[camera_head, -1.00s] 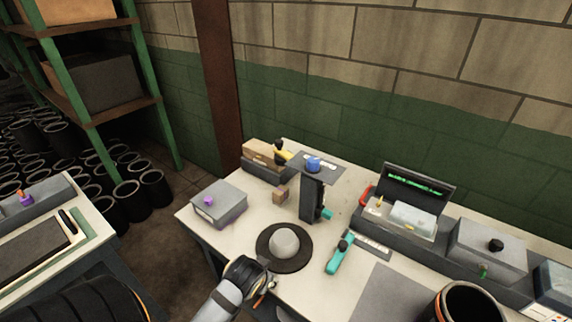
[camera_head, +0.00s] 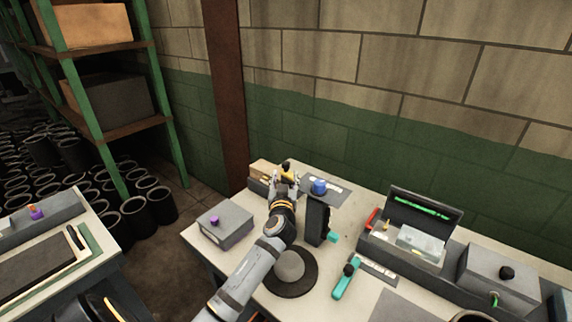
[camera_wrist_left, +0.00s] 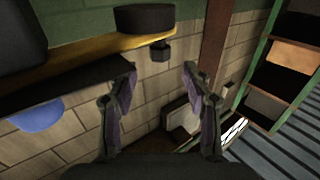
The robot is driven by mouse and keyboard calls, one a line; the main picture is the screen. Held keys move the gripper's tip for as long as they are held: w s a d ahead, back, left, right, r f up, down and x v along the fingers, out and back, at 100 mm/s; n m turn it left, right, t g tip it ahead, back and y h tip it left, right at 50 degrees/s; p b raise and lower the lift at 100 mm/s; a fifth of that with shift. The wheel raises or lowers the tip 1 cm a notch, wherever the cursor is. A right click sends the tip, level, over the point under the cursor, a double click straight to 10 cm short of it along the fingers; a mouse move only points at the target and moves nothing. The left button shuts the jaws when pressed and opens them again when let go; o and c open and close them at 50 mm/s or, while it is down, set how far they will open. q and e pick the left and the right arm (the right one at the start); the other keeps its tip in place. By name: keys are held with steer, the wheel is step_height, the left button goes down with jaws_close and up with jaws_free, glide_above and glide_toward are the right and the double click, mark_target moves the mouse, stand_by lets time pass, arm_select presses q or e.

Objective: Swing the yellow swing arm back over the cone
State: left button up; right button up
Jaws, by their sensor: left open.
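The yellow swing arm (camera_head: 291,174) sticks out to the left from the top of the dark post (camera_head: 316,220), with a black knob at its end. In the left wrist view the yellow swing arm (camera_wrist_left: 92,54) crosses the upper left, with the black knob (camera_wrist_left: 145,18) at its tip. The cone (camera_head: 289,265) is a grey rounded dome on a black disc; the swing arm is not over it. My left gripper (camera_head: 284,182) is open and empty at the arm's knob end; its fingers (camera_wrist_left: 161,67) are apart, the small block under the knob between or beyond them.
A blue knob (camera_head: 319,187) sits by the post's top. A grey box (camera_head: 226,227) stands left of my forearm. A teal-handled tool (camera_head: 345,281) lies right of the cone. An open case (camera_head: 419,218) is farther right. The wall is behind.

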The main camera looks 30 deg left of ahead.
mark_target(286, 168)
arm_select(q)
steer(key=p+x, duration=0.1)
steer(key=x, duration=0.6)
steer(key=shift+w+a, duration=0.15)
steer(key=shift+w, duration=0.05)
steer(key=shift+f, duration=0.1)
jaws_close()
